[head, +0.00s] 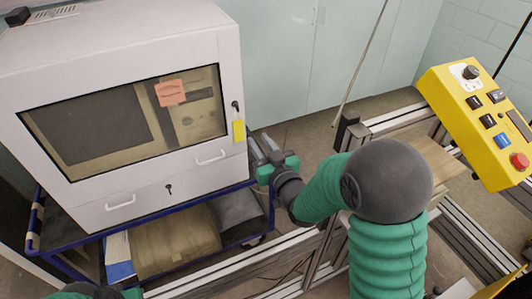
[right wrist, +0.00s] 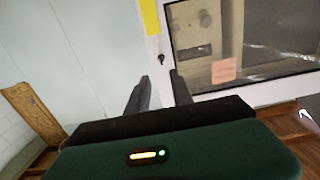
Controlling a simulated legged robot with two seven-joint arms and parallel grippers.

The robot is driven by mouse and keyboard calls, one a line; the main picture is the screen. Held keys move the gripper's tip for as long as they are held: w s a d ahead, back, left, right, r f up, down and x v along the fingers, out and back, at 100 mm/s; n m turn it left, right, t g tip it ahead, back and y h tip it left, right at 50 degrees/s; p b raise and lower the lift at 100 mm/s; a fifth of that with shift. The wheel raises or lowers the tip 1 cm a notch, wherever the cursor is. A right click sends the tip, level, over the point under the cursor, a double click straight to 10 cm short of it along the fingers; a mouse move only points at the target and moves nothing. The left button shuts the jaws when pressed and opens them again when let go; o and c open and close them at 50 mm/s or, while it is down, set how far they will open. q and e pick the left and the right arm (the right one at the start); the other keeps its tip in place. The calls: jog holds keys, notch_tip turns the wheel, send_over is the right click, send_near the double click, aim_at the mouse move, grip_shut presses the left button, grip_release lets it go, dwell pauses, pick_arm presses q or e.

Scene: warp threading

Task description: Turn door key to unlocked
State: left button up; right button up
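The door key (head: 235,106) sits in the lock at the right edge of the white cabinet's windowed door (head: 122,188). A yellow tag (head: 239,130) hangs just below it. In the right wrist view, which is turned over, the key (right wrist: 161,59) lies just beyond and between my right fingertips (right wrist: 160,76). My right gripper (head: 261,141) is open, its fingers apart and empty, to the lower right of the key in the head view. Whether the key is turned is too small to tell. My left gripper is out of view; only a bit of the arm shows.
A second key (head: 168,189) sits in the drawer below, between two white handles. An orange note (head: 170,92) is on the window. The cabinet stands on a blue cart (head: 261,190). A yellow control box (head: 470,120) with a red button is at right, on metal rails.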

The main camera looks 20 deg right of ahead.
jog(key=s, duration=0.4)
dwell(0.3)
jog(key=shift+b, duration=0.35)
